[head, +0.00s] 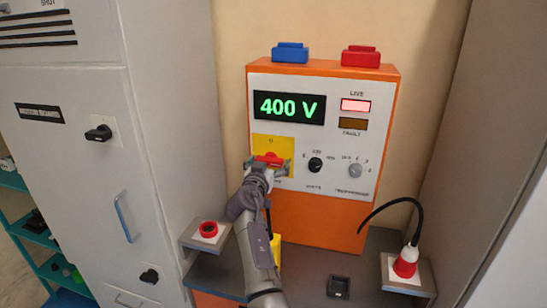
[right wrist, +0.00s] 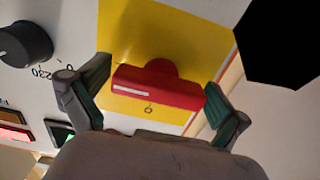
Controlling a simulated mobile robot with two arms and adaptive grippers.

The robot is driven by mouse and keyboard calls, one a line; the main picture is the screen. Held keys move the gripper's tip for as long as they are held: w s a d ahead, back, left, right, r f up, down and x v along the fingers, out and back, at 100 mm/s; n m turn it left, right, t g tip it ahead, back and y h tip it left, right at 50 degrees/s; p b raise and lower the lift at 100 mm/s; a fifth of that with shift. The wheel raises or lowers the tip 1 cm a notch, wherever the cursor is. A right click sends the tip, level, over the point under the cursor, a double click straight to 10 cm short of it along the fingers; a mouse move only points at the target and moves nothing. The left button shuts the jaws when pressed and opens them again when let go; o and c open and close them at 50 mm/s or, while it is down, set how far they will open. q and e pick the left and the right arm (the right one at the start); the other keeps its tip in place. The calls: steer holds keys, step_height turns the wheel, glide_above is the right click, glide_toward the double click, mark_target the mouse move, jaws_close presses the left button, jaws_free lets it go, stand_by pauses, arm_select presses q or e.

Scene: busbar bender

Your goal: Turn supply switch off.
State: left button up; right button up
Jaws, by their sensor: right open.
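The supply switch is a red handle (head: 268,159) on a yellow plate (head: 287,145), on the orange supply cabinet's white front. The handle lies roughly crosswise; in the right wrist view the red handle (right wrist: 158,88) has a white line toward its left end, and a mark like a 0 shows beside it on the plate. My right gripper (head: 268,167) is open at the switch; in the right wrist view its fingers (right wrist: 156,80) stand at either end of the handle. Contact cannot be told. The display (head: 289,107) reads 400 V and the LIVE lamp (head: 355,105) glows. My left gripper is not in view.
A black knob (head: 315,165) and a grey knob (head: 355,170) sit right of the switch. A red button box (head: 208,230) stands at left, a red plug (head: 405,262) with black cable at right. Blue (head: 290,53) and red (head: 361,57) blocks top the cabinet.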

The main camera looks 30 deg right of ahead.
steer(key=shift+s+a+r, duration=0.1)
steer(key=shift+a+r, duration=0.05)
steer(key=shift+a, duration=0.1)
steer(key=shift+c, duration=1.2)
steer(key=c, duration=0.6)
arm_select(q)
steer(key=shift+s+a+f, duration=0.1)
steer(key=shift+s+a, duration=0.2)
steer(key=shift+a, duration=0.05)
arm_select(e)
steer(key=shift+c, duration=0.2)
